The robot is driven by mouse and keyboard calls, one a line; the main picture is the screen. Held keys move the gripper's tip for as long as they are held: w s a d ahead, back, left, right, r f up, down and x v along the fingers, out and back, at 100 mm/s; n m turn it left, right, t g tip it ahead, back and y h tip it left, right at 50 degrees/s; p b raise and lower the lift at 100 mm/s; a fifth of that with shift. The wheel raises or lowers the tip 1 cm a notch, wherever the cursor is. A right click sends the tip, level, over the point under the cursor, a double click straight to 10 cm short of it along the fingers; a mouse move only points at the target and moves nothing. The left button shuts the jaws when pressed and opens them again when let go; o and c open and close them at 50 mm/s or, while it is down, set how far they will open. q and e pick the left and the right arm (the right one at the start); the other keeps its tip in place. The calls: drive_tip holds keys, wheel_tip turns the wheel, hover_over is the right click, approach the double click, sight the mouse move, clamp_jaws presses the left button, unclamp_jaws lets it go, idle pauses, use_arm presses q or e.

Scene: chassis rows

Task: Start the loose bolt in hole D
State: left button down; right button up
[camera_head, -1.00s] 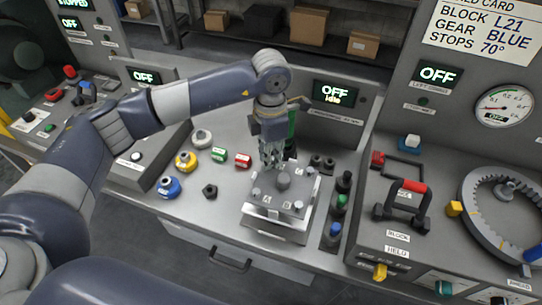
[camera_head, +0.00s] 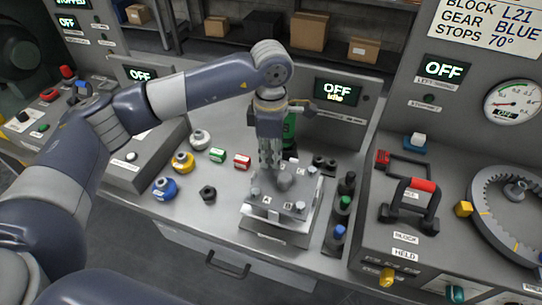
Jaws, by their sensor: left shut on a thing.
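The grey metal block (camera_head: 268,238) stands on the bench right of centre in the head view. Its top plate (camera_head: 268,207) carries a round central knob (camera_head: 285,182), several small bolts near its edges and small letter labels too small to read surely. My left gripper (camera_head: 268,172) points straight down over the plate's back left part. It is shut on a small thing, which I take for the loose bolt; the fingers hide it. I cannot tell which hole it is over, or whether it touches the plate. My right gripper is not in view.
Blue (camera_head: 165,188), yellow (camera_head: 183,162) and silver (camera_head: 200,140) round parts and a dark nut (camera_head: 208,194) lie left of the block. Dark bottles with coloured caps (camera_head: 338,233) stand close on its right. A red-handled part (camera_head: 411,205) sits on the right console.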

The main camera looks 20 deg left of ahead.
use_arm(q)
drive_tip(key=c, duration=1.5)
unclamp_jaws()
drive_tip(key=shift+o, duration=0.2)
drive_tip(key=shift+r, duration=0.1)
wheel_tip(320, 180, up, 12)
